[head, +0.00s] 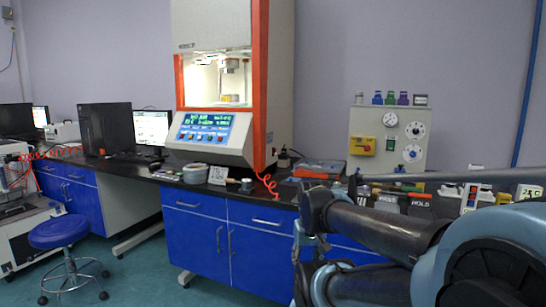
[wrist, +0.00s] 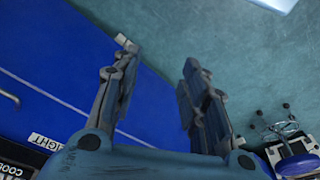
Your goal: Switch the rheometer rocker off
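The rheometer (head: 213,135) is a tall white machine with orange edges, standing on the dark bench in the middle of the head view. Its lit blue display panel (head: 205,127) faces front, and its chamber above is lit. I cannot make out the rocker switch clearly in either view. My gripper (wrist: 160,58) shows in the wrist view with its two fingers apart and nothing between them. In the head view my arm is at the lower right, in front of the bench and to the right of the rheometer.
Blue cabinets (head: 197,241) support the dark bench. A tape roll (head: 195,173) and small items lie before the rheometer. A gauge panel (head: 388,138) stands right of it. A blue stool (head: 57,232) stands at left.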

